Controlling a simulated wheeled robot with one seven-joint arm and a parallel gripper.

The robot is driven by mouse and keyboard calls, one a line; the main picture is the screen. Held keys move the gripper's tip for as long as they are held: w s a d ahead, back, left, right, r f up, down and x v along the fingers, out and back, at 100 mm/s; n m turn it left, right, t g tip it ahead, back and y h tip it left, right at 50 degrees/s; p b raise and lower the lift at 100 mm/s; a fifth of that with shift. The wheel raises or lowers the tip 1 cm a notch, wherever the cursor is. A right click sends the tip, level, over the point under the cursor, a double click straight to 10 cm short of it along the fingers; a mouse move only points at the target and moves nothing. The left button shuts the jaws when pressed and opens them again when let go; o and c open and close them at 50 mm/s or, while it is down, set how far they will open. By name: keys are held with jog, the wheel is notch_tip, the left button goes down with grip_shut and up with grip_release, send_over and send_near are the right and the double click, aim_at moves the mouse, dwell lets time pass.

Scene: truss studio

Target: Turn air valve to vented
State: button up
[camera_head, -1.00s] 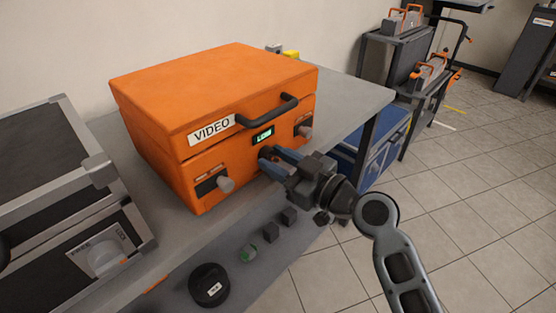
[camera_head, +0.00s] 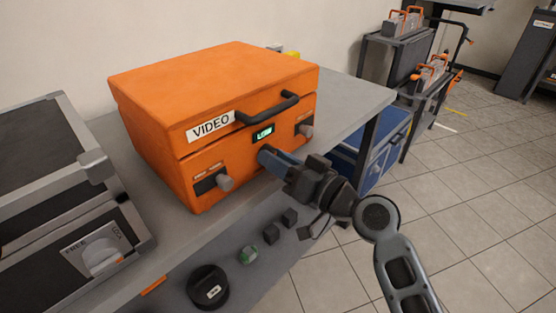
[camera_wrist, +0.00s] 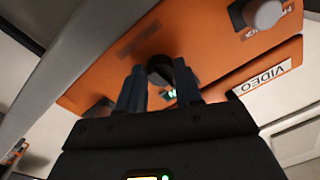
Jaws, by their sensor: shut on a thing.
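An orange case (camera_head: 220,100) marked VIDEO sits on the grey bench, lid shut. My gripper (camera_head: 268,157) is at the lower middle of its front, with the near blue finger hiding most of what it holds. In the wrist view, my gripper (camera_wrist: 158,88) is shut on a dark round knob (camera_wrist: 160,66) on the orange front, apparently the air valve. Its markings and setting are hidden. A small green-lit display (camera_head: 263,135) sits just above the fingers. Grey latch knobs stand to the left (camera_head: 224,183) and right (camera_head: 306,130) on the case front.
A black handle (camera_head: 268,110) juts out above my gripper. A dark case with a FREE/LOCK knob (camera_head: 103,257) stands at the left. A blue crate (camera_head: 380,150) lies to the right.

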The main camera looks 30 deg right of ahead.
jog(key=shift+a+m+h+p, duration=0.1)
jog(key=shift+m+h+p, duration=0.3)
jog(key=shift+m+p, duration=3.1)
jog(key=m+b, duration=0.3)
jog(key=m, duration=0.1)
jog(key=shift+b, duration=0.4)
jog(key=o, duration=1)
jog(key=shift+o, duration=0.2)
jog(key=shift+s, duration=0.1)
jog(key=b+v, duration=0.1)
jog(key=v, duration=0.6)
jog(key=shift+s+f, duration=0.15)
jog(key=shift+s, duration=0.25)
jog(key=shift+f, duration=0.1)
